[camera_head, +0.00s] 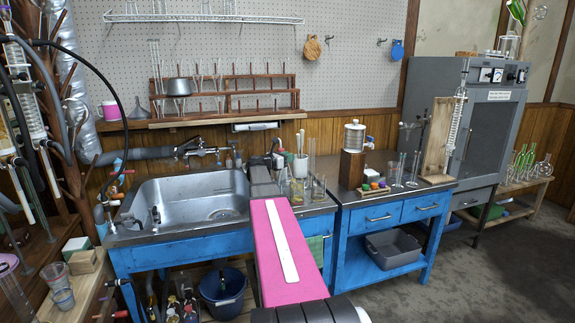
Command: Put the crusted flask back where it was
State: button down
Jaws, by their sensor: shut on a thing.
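My arm reaches forward from the bottom middle, its pink link pointing at the right end of the sink. My gripper (277,158) is at the arm's far end, above the counter between the sink and a group of glassware. It is small and mostly hidden by my own arm. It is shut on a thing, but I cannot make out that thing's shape. I cannot pick out the crusted flask for certain.
The steel sink (188,204) lies left of my arm. Beakers and cylinders (318,187) crowd the counter just right of my gripper. A wooden glassware rack (262,101) is on the wall shelf behind. A clamp stand with tubing (28,95) rises at left. Floor is clear at right.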

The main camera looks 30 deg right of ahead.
jog(key=shift+f, duration=1.4)
jog(key=c, duration=0.9)
grip_release()
jog(key=a, duration=0.4)
jog(key=s+a, duration=0.1)
jog(key=a, duration=0.3)
jog(key=s+a, duration=0.1)
jog(key=a, duration=0.3)
